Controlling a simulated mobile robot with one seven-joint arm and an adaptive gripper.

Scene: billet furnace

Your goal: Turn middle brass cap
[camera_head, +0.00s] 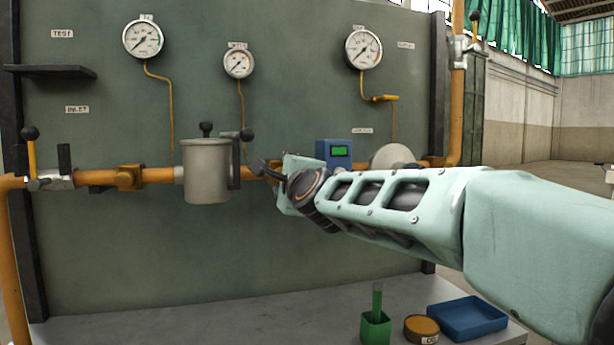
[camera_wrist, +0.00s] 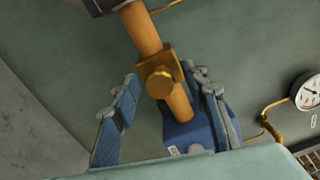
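In the wrist view, a brass cap (camera_wrist: 160,82) with a faceted head sits on a square brass fitting (camera_wrist: 172,60) along an orange pipe (camera_wrist: 140,28). My gripper (camera_wrist: 161,76) is open, with one blue-padded finger on each side of the cap, and gaps show between both fingers and the fitting. I cannot tell how far the cap is from the fingertips in depth. In the head view, my gripper (camera_head: 277,172) is at the pipe right of the grey canister, and my arm hides this cap. Another brass fitting (camera_head: 129,178) shows on the pipe further left.
The grey canister (camera_head: 207,172) with black-knobbed levers stands close left of my gripper. A blue meter (camera_head: 334,152) is just behind it. Gauges (camera_head: 363,49) hang above. A green cup (camera_head: 376,328), round tin (camera_head: 421,328) and blue tray (camera_head: 467,318) stand on the bench below.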

